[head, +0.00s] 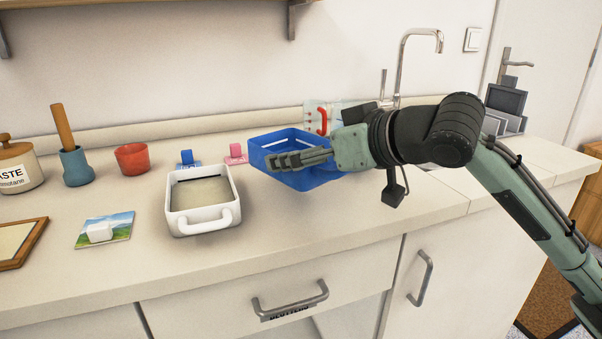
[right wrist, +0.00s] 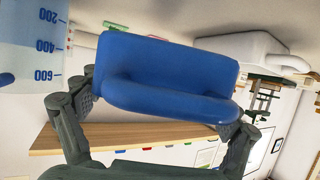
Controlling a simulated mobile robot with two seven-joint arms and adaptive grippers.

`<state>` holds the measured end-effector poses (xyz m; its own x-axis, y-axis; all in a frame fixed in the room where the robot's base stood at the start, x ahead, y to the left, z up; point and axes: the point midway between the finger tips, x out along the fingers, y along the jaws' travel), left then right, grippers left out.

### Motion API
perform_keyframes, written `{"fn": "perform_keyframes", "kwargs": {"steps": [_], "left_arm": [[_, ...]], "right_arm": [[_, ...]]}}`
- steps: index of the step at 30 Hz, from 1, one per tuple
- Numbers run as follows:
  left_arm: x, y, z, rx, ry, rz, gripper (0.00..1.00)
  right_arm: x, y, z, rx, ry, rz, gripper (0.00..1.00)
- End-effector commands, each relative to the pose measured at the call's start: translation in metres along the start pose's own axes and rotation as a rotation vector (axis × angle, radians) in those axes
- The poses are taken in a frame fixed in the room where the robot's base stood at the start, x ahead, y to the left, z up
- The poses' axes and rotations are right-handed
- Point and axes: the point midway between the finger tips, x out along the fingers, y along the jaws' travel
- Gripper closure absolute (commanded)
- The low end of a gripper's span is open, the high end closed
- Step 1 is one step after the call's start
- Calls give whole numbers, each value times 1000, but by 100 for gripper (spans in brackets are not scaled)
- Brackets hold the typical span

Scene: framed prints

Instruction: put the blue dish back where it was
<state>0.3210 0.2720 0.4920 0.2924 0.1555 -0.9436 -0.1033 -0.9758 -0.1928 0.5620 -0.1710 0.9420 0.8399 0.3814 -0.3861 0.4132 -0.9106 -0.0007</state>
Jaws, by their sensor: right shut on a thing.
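The blue dish (head: 276,158) is at the middle of the counter in the head view, to the right of the white dish (head: 178,221). My right gripper (head: 305,158) reaches in from the right and is shut on the blue dish. In the right wrist view the blue dish (right wrist: 170,62) fills the space between the fingers, with its rounded handle (right wrist: 165,98) in the grip. Whether its base touches the counter I cannot tell. My left gripper is not in view.
Small blue (head: 188,159) and pink (head: 237,154) items stand behind the dishes. A clear marked jug (right wrist: 35,35) is close by. The front counter strip is clear.

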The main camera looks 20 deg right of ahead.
Motion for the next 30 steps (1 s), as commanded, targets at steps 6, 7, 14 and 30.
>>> {"fn": "perform_keyframes", "kwargs": {"steps": [6,7,14,30], "left_arm": [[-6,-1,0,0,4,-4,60],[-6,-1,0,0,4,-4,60],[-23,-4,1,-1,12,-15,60],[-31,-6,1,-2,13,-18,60]], "right_arm": [[23,12,5,0,2,-1,55],[24,12,7,0,2,-1,55],[37,12,37,0,-1,-2,55],[40,13,45,-1,1,-1,3]]}}
